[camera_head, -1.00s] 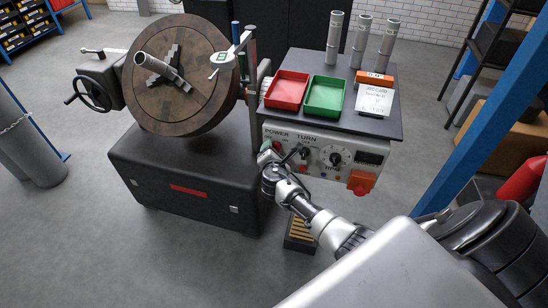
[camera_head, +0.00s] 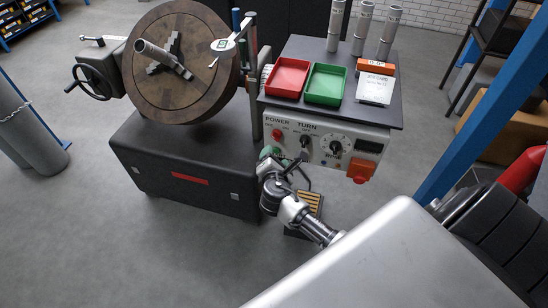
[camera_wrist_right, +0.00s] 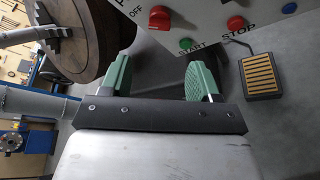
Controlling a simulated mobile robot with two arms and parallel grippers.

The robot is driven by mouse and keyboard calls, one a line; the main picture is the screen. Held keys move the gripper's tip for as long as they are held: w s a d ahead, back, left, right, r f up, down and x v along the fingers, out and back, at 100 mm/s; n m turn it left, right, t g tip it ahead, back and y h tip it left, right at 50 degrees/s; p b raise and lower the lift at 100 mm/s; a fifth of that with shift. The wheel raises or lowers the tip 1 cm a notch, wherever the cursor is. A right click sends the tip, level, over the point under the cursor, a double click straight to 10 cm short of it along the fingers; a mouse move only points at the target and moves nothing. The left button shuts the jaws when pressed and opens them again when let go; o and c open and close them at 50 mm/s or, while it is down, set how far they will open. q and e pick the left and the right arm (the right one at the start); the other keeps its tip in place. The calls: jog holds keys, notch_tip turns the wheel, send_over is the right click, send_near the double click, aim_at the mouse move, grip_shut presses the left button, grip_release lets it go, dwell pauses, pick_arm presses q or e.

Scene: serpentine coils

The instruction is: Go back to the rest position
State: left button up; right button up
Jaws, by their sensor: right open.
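My right gripper (camera_head: 284,163) is in front of the lower left part of the machine's control panel (camera_head: 326,141) in the head view. In the wrist view its two green fingers (camera_wrist_right: 158,80) are spread apart with nothing between them. Beyond them are a red OFF knob (camera_wrist_right: 159,17), a green START button (camera_wrist_right: 186,44) and a red STOP button (camera_wrist_right: 235,23). The fingers appear apart from the panel. My left gripper is not in view.
A lathe with a round chuck (camera_head: 175,100) stands at left. A red tray (camera_head: 287,78) and a green tray (camera_head: 326,85) lie on the dark top, with several metal cylinders (camera_head: 361,28) behind. A yellow-striped pedal (camera_head: 308,203) is on the floor. A blue post (camera_head: 487,107) stands at right.

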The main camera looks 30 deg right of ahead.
jog(key=s+a+f+m+g+y, duration=0.1)
jog(key=s+f+m+g+y, duration=0.1)
jog(key=s+f, duration=0.45)
jog(key=s+a+f+m+g+y, duration=0.1)
jog(key=s+f+m+g, duration=0.15)
jog(key=f, duration=0.65)
jog(key=s+a+f+m+g+y, duration=0.1)
jog(key=s+f+y, duration=0.1)
jog(key=s+f, duration=0.45)
jog(key=s+a+f+m+g+y, duration=0.1)
jog(key=s+f+m, duration=0.3)
jog(key=s, duration=0.5)
jog(key=s+a+f+m+g+y, duration=0.1)
jog(key=s+a+f+m+g, duration=0.1)
jog(key=s+f, duration=0.4)
jog(key=s+a+f+m+g+y, duration=0.1)
jog(key=s+f+m, duration=0.4)
jog(key=s, duration=0.9)
jog(key=shift+a+f+m+g, duration=0.45)
jog(key=shift+a+g, duration=0.3)
jog(key=shift+g, duration=0.2)
